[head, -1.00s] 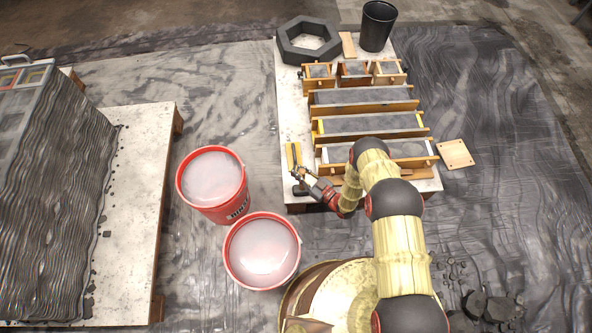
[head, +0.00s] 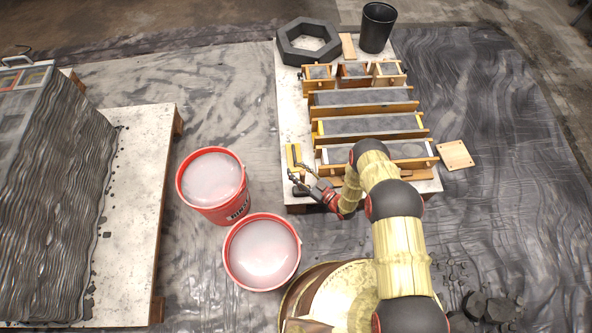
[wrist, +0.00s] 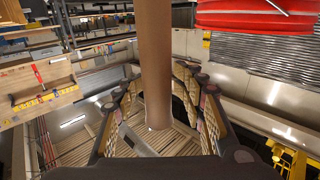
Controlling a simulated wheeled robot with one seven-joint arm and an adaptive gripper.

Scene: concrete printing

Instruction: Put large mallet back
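The large mallet's black head (head: 300,190) rests at the near left corner of the white table, beside my gripper. In the wrist view its brown handle (wrist: 156,65) runs between my fingers, with its end showing low in the middle. My gripper (head: 294,169) is open at the table's left edge, with its fingers spread. The wrist view shows the gripper's (wrist: 160,105) two fingers on either side of the handle, with gaps between them and it. The mallet's head is not visible in the wrist view.
Filled wooden moulds (head: 368,124) cover the table (head: 291,110) to the right. Two red buckets (head: 235,208) (head: 229,267) stand on the floor at left. A black bin (head: 377,27) stands at the back.

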